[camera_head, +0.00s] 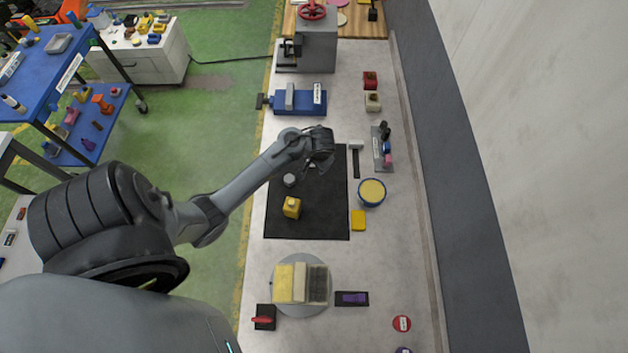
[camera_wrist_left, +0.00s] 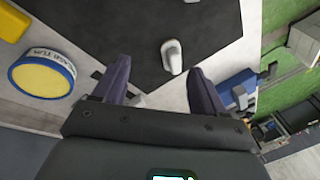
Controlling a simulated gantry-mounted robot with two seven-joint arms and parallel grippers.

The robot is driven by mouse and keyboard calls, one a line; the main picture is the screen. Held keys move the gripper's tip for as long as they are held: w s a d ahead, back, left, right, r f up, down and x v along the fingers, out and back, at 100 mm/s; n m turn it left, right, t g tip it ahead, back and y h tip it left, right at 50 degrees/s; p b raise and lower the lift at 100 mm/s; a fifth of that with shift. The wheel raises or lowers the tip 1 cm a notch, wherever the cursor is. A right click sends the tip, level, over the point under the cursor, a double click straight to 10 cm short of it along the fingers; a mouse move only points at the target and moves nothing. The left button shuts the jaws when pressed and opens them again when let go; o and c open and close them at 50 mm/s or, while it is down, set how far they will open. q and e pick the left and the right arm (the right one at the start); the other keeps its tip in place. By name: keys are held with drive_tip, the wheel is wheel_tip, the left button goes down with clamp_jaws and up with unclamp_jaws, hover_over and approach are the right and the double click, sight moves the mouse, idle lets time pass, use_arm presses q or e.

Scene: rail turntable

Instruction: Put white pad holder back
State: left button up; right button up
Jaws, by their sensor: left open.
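A small white rounded object (camera_wrist_left: 172,57), which looks like the white pad holder, lies on the black mat (camera_wrist_left: 120,25) in the left wrist view. In the head view only a small pale part (camera_head: 312,165) shows beside my gripper. My left gripper (camera_head: 320,162) is over the mat's far right part. In the wrist view its fingers (camera_wrist_left: 157,72) are spread, with the white object just beyond and between the tips. The fingers hold nothing. My right gripper is not in view.
A grey round piece (camera_head: 289,180) and a yellow container (camera_head: 291,208) stand on the mat. A blue vise (camera_head: 300,102) stands beyond; a turntable (camera_head: 318,310) carries pads nearer.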

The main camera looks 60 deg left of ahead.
use_arm(q)
drive_tip(key=s+d+r+m+t+h, duration=0.1)
drive_tip(key=s+d+r, duration=0.3)
drive_tip(key=d, duration=0.3)
drive_tip(key=s+d+r+m+t+h, duration=0.1)
drive_tip(key=s+d+r+m, duration=0.1)
drive_tip(key=s+d, duration=0.3)
drive_tip(key=s+d+r+m+h, duration=0.1)
drive_tip(key=s+d+r, duration=0.4)
drive_tip(key=d, duration=0.6)
drive_tip(key=shift+d+r+m+t, duration=0.25)
drive_tip(key=shift+r+m+t, duration=0.05)
drive_tip(key=shift+m+t, duration=0.1)
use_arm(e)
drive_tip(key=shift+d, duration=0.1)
use_arm(q)
drive_tip(key=shift+s, duration=0.1)
